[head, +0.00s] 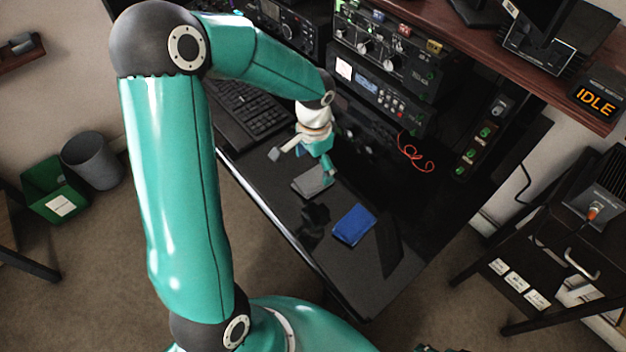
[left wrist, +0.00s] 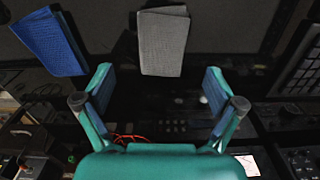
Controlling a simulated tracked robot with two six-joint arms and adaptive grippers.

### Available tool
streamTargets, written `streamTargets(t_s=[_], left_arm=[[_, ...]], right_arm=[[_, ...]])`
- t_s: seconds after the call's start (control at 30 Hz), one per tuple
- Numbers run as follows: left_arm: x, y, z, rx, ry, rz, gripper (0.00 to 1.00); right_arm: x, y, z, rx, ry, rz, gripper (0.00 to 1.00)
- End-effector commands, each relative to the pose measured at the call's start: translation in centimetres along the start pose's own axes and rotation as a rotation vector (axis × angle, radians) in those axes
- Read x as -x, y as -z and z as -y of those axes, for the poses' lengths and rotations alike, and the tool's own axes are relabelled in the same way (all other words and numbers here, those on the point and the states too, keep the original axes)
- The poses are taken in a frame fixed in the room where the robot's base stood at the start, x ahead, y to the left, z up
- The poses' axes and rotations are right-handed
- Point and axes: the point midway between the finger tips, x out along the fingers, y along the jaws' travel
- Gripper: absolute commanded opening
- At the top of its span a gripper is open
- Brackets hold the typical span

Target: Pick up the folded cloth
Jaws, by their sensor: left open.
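A grey folded cloth (head: 312,182) lies flat on the black desk top (head: 375,290). It also shows in the left wrist view (left wrist: 163,42), at the top centre, just beyond the fingertips. A blue folded cloth (head: 354,225) lies on the desk nearer to me; in the left wrist view it is at the upper left (left wrist: 47,43). My left gripper (head: 303,167) is open and empty above the desk, beside the grey cloth on its far side. In the left wrist view, the gap between its fingers (left wrist: 158,80) lines up with the grey cloth. My right gripper is not in view.
A keyboard (head: 245,112) lies on the desk left of the gripper. Rack equipment (head: 375,90) with knobs stands behind it, with a coiled red cable (head: 413,155) at its front. A bin (head: 95,160) and a green box (head: 55,190) stand on the floor at left.

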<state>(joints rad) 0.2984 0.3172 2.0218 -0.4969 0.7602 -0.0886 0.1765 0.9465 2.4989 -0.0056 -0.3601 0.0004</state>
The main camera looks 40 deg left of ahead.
Motion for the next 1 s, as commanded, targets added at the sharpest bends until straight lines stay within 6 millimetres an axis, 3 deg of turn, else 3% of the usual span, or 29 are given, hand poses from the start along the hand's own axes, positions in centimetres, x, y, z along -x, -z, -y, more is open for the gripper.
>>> streamTargets(t_s=[0.23, 0.53, 0.83, 1.0], left_arm=[[-1.6, -0.1, 0.0, -0.001, -0.002, 0.002, 0.94], [-5.5, -0.1, 0.3, -0.002, -0.002, 0.003, 0.94], [-6.0, 0.0, 0.3, -0.002, -0.001, -0.001, 0.94], [-5.9, 0.0, 0.3, -0.002, -0.001, -0.001, 0.65]], right_arm=[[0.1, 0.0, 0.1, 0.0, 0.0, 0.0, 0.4], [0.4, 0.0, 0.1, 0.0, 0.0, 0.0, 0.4], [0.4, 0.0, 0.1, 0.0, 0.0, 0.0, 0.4], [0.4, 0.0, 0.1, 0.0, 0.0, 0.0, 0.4]])
